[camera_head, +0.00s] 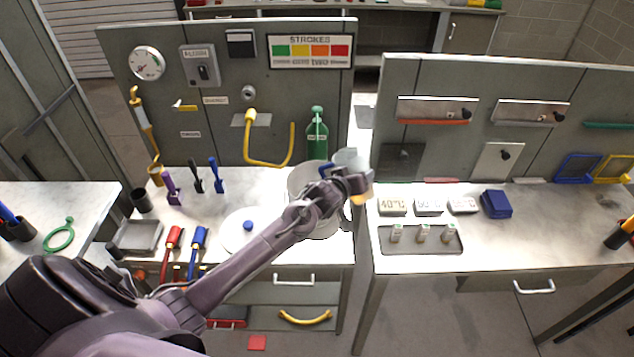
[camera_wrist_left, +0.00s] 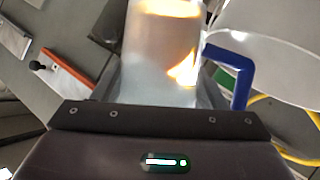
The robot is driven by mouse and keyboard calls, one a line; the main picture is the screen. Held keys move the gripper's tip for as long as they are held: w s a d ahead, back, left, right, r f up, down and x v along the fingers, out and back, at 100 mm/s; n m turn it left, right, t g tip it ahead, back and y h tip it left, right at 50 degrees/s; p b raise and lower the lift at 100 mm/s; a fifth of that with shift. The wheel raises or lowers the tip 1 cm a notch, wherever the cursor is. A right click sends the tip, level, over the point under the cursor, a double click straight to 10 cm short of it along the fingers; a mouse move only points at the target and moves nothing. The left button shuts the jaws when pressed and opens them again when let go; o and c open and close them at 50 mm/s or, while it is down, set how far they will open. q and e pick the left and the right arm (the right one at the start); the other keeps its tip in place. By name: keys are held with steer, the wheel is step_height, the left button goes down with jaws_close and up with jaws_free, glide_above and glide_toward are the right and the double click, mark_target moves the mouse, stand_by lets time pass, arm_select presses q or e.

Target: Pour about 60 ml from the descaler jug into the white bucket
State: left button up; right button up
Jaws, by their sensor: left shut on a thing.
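The descaler jug (camera_head: 350,160) is a translucent, pale vessel with amber liquid low in it. My left gripper (camera_head: 346,186) is shut on it, above the right edge of the left bench. In the left wrist view the jug (camera_wrist_left: 162,55) fills the middle, with a blue handle (camera_wrist_left: 236,72) on its right. The white bucket (camera_head: 302,180) stands on the bench just left of the jug, partly hidden by my left arm. Its pale rim (camera_wrist_left: 275,40) appears at the wrist view's upper right. I see no stream of liquid. My right gripper is out of view.
A green bottle (camera_head: 317,135) stands behind the bucket. A white disc with a blue knob (camera_head: 247,225) lies at the bench front. A gap separates this bench from the right one, which bears a tray of small vials (camera_head: 420,241) and a blue box (camera_head: 496,204).

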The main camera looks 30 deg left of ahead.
arm_select(q)
steer(key=shift+d+f+m+y+b, duration=0.65)
steer(key=shift+d+f+m+y, duration=0.05)
steer(key=shift+d+f+m, duration=0.1)
steer(key=shift+d+f+m+y+b, duration=0.35)
steer(key=shift+d+f+m+y, duration=0.1)
steer(key=shift+m+y, duration=0.3)
